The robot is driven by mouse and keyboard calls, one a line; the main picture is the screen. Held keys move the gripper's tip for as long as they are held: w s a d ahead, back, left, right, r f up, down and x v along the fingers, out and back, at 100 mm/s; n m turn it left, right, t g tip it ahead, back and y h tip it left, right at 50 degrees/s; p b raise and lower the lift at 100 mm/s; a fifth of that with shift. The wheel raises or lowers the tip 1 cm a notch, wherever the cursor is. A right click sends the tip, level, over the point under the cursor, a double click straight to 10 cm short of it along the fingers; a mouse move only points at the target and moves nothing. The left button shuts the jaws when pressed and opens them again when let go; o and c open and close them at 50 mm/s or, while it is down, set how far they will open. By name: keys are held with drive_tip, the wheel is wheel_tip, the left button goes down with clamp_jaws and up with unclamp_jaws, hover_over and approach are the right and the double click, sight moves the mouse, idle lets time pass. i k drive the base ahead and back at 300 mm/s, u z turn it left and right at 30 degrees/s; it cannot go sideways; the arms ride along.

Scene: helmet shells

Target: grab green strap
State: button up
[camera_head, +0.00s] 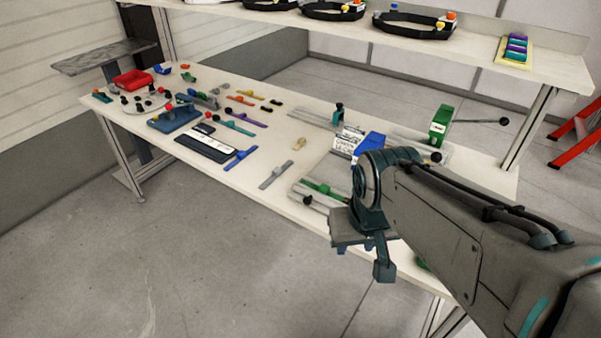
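A thin green strip (322,188) lies on a grey fixture (308,200) near the table's front edge, left of my wrist; its right end is close to or behind my arm. A teal-green strap (236,127) lies flat among other coloured straps in the middle of the table. I cannot tell for certain which is the green strap. My gripper (366,250) hangs at the front edge of the table, just right of and in front of the green strip. It appears apart from the strip. Its fingers are seen at an angle, so their opening is unclear, and I see nothing held.
The white table (300,145) holds blue (240,159), grey (276,175) and purple (250,117) straps. A blue block (369,147) and a green box (440,120) stand behind my wrist. A shelf (480,53) with black rings runs above the back. The floor in front is clear.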

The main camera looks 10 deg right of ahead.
sight(324, 189)
drive_tip(key=u, duration=0.3)
drive_tip(key=i, duration=0.65)
drive_tip(key=z, duration=1.05)
